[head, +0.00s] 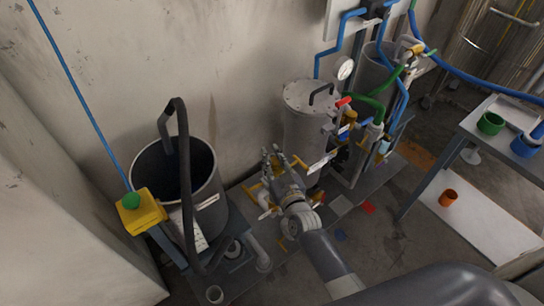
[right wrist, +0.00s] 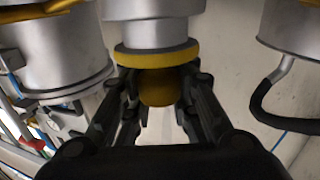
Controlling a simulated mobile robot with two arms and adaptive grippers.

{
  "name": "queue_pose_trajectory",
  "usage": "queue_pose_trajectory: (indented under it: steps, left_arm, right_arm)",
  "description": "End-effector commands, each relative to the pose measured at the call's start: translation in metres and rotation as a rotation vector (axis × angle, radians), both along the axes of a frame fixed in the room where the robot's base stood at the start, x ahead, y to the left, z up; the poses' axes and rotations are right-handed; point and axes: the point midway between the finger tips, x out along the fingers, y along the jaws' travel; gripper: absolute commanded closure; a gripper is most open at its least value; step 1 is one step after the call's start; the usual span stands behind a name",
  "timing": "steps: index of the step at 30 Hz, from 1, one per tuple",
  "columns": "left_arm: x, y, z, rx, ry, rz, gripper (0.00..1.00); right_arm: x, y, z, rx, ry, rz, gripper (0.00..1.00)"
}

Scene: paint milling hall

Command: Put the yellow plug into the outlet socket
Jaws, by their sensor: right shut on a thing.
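In the right wrist view, my right gripper (right wrist: 160,80) is shut on the yellow plug (right wrist: 160,90), a dark yellow rounded piece between its black fingers. Directly above it in the picture is a silver cylindrical fitting with a yellow ring (right wrist: 157,56), which looks like the outlet socket. The plug lines up with the ring; I cannot tell whether it is touching or inside it. In the head view my right gripper (head: 279,163) is low among yellow-handled fittings in front of the lidded grey tank (head: 303,125); the plug is too small to make out there. My left gripper is not in view.
A dark open tank (head: 180,178) with a black hose stands at left, beside a yellow box with a green button (head: 140,211). Pipes and a pressure gauge (head: 345,68) crowd the right. A table (head: 475,125) holds green and blue cups. An orange cup (head: 448,198) sits below.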

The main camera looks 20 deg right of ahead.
Motion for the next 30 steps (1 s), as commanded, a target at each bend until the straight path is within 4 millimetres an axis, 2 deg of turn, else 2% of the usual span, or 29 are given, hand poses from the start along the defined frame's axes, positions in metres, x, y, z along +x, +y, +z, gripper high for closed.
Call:
queue_pose_trajectory:
  steps: [8, 16, 17, 21, 30]
  left_arm:
    - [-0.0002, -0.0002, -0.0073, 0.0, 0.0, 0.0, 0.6]
    - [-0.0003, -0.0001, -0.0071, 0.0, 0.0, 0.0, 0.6]
    - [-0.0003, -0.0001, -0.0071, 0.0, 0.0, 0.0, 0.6]
    - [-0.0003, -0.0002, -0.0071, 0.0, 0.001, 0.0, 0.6]
    - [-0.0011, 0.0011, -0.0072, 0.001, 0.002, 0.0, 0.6]
  right_arm:
    - [0.0003, 0.0, -0.008, -0.001, -0.002, 0.0, 1.0]
    - [0.0003, 0.0, -0.0079, 0.0, -0.002, 0.0, 1.0]
    - [0.0003, 0.0, -0.008, 0.0, -0.002, 0.0, 0.79]
    - [0.0002, 0.0, -0.0081, 0.0, -0.001, 0.0, 0.49]
    - [-0.0004, 0.0001, -0.0095, 0.0, 0.002, 0.0, 0.49]
